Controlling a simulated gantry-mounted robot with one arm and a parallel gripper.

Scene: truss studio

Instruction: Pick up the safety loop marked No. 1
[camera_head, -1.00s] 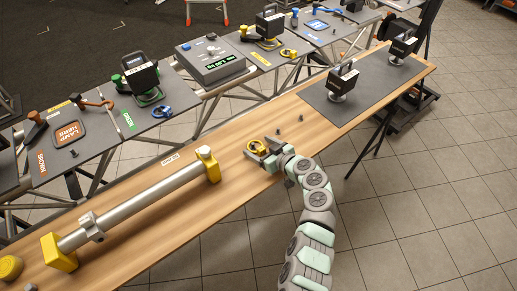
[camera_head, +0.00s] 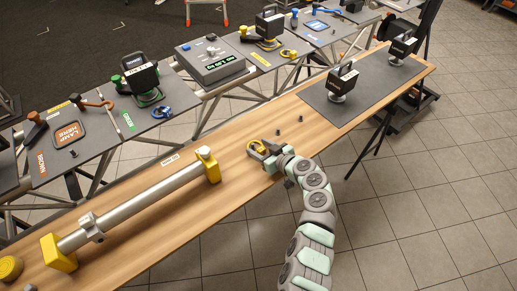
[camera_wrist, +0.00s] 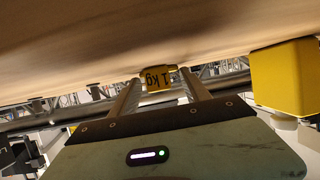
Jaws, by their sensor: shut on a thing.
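A small yellow ring-shaped loop (camera_head: 257,144) is on the wooden bench, right of the long silver tube. My gripper (camera_head: 260,149) is at the loop, low over the bench, its fingers shut on it. In the wrist view, a yellow piece (camera_wrist: 157,76) printed "1 kg" sits between the far ends of my two fingers. A No. 1 mark is not readable on it. The fingers partly hide the loop, and I cannot tell whether it touches the bench.
The silver tube (camera_head: 140,205) on yellow end supports lies left on the wooden bench (camera_head: 240,190). Small dark pegs (camera_head: 277,132) stand just beyond my gripper. A grey mat (camera_head: 365,88) with black-handled devices lies at right. A blue loop (camera_head: 162,112) is on the far table.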

